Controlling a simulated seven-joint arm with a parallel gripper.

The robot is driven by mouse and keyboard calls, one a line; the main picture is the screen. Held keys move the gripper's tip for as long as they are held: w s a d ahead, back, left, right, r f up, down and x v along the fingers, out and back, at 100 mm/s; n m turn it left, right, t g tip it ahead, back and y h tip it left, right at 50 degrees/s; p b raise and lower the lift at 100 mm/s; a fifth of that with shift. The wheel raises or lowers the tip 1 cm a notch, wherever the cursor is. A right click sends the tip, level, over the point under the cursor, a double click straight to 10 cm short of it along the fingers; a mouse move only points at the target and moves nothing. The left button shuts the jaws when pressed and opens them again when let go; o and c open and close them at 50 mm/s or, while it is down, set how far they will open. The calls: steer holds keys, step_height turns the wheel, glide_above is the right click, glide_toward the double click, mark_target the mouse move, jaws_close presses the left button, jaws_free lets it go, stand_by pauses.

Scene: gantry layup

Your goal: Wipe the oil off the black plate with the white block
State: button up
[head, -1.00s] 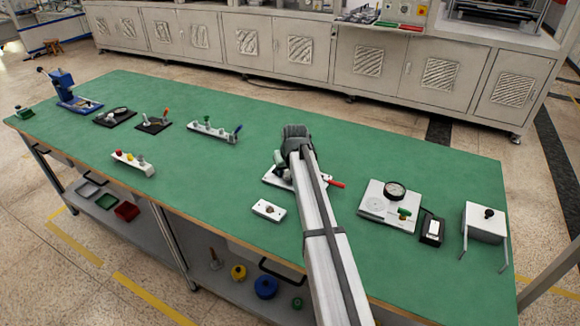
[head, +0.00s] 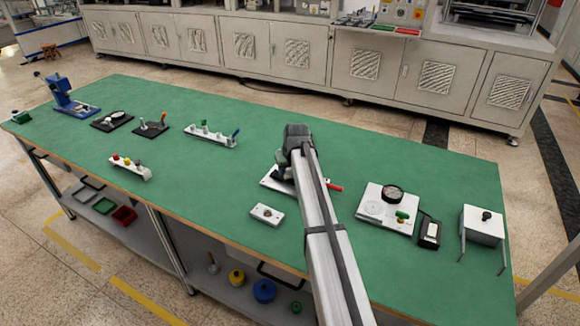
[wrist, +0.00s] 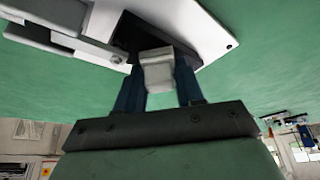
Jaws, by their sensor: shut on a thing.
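My gripper (wrist: 159,80) is shut on the white block (wrist: 157,72), which sits between its two blue fingers in the wrist view. The block's far end is over the black plate (wrist: 126,38), or on it; I cannot tell whether they touch. The plate is on a white base board (wrist: 195,25), and the fingers and block hide part of it. In the head view, my gripper (head: 296,150) is over the same white board (head: 270,182), and my arm covers much of it. No oil can be made out in either view.
A red handle (head: 334,187) shows just right of my arm. A small white plate (head: 267,214) lies in front, to the left. A gauge board (head: 375,215) and a white box (head: 484,225) are to the right.

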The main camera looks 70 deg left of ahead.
steer(key=shift+s+d, duration=0.95)
steer(key=shift+d, duration=0.05)
step_height(320, 180, up, 8)
steer(key=shift+w, duration=0.1)
